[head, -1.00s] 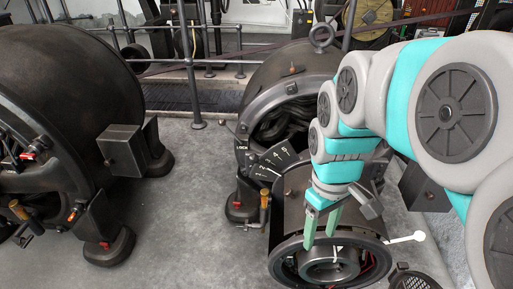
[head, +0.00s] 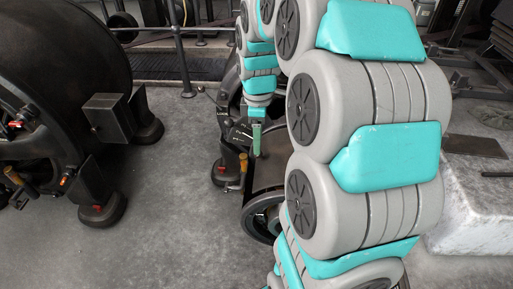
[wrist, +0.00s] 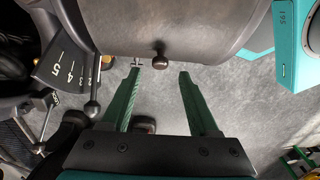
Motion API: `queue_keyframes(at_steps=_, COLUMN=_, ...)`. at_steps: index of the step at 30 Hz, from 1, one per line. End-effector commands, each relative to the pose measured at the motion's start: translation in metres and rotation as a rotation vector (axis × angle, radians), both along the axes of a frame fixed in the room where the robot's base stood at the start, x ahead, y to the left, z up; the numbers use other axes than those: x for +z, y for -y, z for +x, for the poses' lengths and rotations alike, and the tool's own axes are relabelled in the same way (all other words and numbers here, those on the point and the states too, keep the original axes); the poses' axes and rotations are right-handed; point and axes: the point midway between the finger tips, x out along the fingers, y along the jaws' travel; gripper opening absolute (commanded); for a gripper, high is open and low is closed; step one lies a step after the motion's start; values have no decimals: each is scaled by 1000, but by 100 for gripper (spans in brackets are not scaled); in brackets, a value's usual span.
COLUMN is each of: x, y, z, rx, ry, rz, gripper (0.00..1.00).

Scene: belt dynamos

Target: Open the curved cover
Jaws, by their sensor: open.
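The curved cover (wrist: 175,25) is a smooth dark grey shell across the top of the wrist view. My gripper (wrist: 159,74) is open and empty. Its two green fingers point toward the cover's edge, one on each side of the knob in the picture; I cannot tell whether they touch it. In the head view, my gripper (head: 257,140) hangs over the dynamo (head: 267,175). My own arm hides most of that machine there.
A numbered dial plate (wrist: 65,70) and a ball-ended lever (wrist: 93,108) stand close to the left finger. A second large dynamo (head: 60,80) stands at the left in the head view. Grey floor (head: 175,200) between the machines is clear. Railings (head: 180,50) run behind.

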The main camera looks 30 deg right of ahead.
Motion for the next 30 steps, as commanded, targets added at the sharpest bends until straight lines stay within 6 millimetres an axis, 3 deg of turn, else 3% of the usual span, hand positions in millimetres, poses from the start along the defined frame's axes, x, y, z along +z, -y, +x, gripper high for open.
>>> queue_keyframes(at_steps=9, x=-42, y=0, z=-1, rx=-1, ry=-4, rz=0, gripper=61)
queue_keyframes(at_steps=17, x=-44, y=0, z=0, rx=-1, ry=-1, rz=-1, gripper=61)
queue_keyframes(at_steps=30, x=-43, y=0, z=0, rx=-1, ry=-1, rz=-1, gripper=11)
